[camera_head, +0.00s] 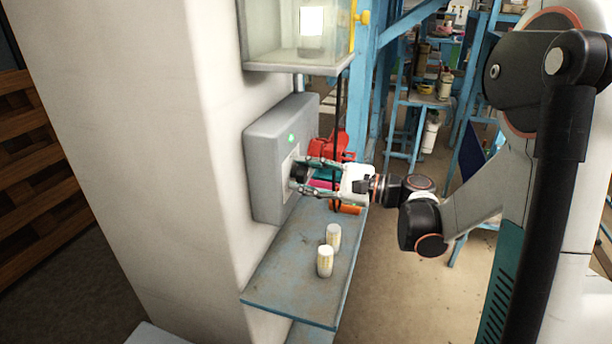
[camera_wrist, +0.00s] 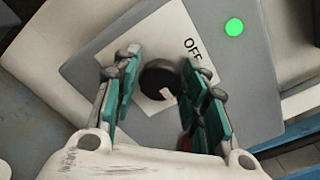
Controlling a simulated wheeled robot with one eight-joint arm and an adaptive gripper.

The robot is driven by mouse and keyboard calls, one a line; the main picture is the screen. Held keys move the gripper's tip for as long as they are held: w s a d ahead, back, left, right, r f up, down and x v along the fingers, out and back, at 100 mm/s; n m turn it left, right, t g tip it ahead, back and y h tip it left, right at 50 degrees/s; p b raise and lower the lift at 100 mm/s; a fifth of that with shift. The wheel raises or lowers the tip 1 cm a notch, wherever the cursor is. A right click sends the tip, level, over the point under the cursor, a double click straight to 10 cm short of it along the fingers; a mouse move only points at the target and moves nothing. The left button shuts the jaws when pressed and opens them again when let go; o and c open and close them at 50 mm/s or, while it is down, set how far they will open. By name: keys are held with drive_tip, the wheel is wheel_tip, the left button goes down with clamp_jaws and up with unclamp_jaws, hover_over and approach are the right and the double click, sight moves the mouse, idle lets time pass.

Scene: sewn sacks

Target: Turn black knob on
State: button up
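The black knob (camera_wrist: 159,77) sits on a white plate (camera_wrist: 135,42) on the front of a grey box (camera_head: 262,165) fixed to the pale column. The word OFF (camera_wrist: 194,48) is printed on the plate beside it, and a white mark shows low on the knob. A green light (camera_wrist: 234,27) is lit on the box; it also shows in the head view (camera_head: 291,138). My gripper (camera_wrist: 160,82) is open, with teal finger pads on both sides of the knob. A gap shows at the left finger; I cannot tell whether the right finger touches the knob.
A blue shelf (camera_head: 300,262) lies below the box, with two pale cylinders (camera_head: 325,262) standing on it. A glass-sided case (camera_head: 300,35) hangs above. A red object (camera_head: 330,145) is behind my gripper. Open floor (camera_head: 400,285) lies right of the shelf.

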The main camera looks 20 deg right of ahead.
drive_tip(key=shift+o, duration=0.4)
drive_tip(key=v, duration=1.2)
